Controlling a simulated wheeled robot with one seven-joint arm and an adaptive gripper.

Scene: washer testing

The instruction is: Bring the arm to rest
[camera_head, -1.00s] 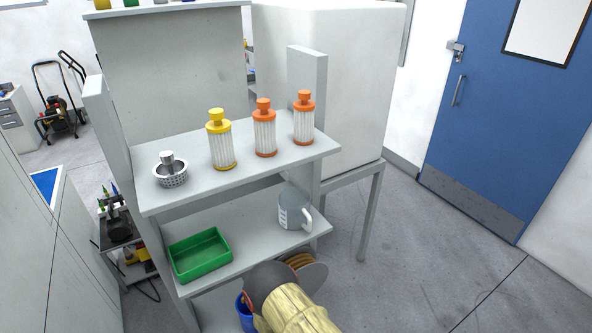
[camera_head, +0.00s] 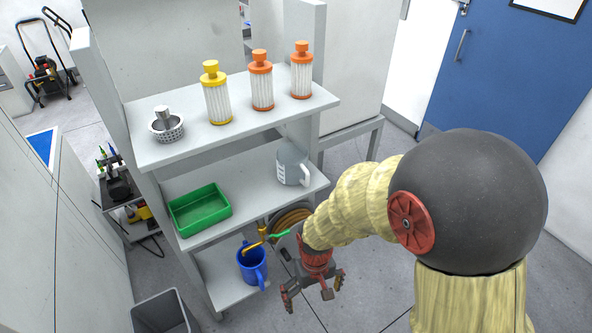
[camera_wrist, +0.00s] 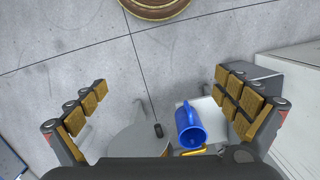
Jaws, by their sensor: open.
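My gripper (camera_head: 312,287) hangs at the end of my arm, in front of the shelf unit's right side in the head view. Its fingers point down and are spread apart. In the wrist view, my gripper (camera_wrist: 160,105) shows its two padded fingers wide apart at left and right, with nothing held between them. The floor, a blue mug (camera_wrist: 190,125) and part of the low shelf show beyond the fingers.
The shelf unit (camera_head: 160,153) holds yellow- and orange-capped filters, a strainer basket (camera_head: 166,127), a green tray (camera_head: 200,212) and a grey jug (camera_head: 292,165). The blue mug (camera_head: 250,265) stands on the bottom shelf. A grey bin (camera_head: 160,312) stands at lower left. Floor at right is clear.

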